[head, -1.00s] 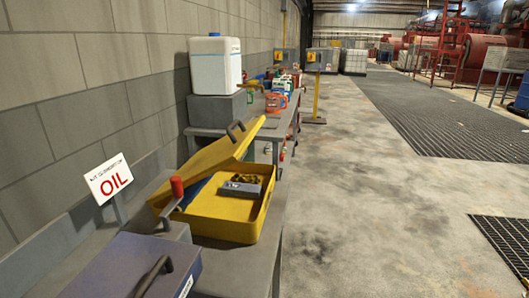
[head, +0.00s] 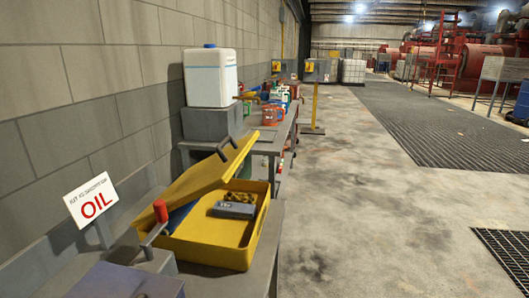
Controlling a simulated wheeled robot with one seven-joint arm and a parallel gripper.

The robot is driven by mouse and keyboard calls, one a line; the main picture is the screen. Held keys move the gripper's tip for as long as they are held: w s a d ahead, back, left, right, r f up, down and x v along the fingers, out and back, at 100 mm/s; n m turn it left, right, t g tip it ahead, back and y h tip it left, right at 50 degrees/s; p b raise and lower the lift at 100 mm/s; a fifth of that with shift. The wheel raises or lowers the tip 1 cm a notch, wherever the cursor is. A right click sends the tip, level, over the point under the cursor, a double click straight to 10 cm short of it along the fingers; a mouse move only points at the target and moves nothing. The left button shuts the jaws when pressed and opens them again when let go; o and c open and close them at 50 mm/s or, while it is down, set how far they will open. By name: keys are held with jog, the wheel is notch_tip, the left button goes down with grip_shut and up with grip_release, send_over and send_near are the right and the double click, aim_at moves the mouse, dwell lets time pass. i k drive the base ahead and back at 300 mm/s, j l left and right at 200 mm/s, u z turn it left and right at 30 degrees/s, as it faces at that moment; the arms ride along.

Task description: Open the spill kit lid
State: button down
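A yellow case with its lid raised stands on the near grey bench; I take it for the spill kit, though no label on it can be read. Its open tray (head: 222,256) holds a grey block-like item (head: 234,210) and small yellow pieces. Its yellow lid (head: 200,183) is hinged on the wall side and leans up at a slant, partly open, with a dark handle (head: 228,147) at its upper end. Something blue shows under the lid. My gripper is not in view.
A red-knobbed lever (head: 159,212) stands close to the case's near left corner. An OIL sign (head: 91,199) and a dark purple box (head: 120,283) are nearer. A white canister (head: 210,77) stands beyond. The floor (head: 365,220) to the right is clear.

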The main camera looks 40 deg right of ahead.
aim_at(214, 172)
jog(key=i+l, duration=0.1)
jog(key=l, duration=0.35)
jog(key=i+l, duration=0.1)
jog(key=l, duration=0.3)
jog(key=i+l, duration=0.15)
jog(key=l, duration=0.3)
jog(key=u, duration=0.05)
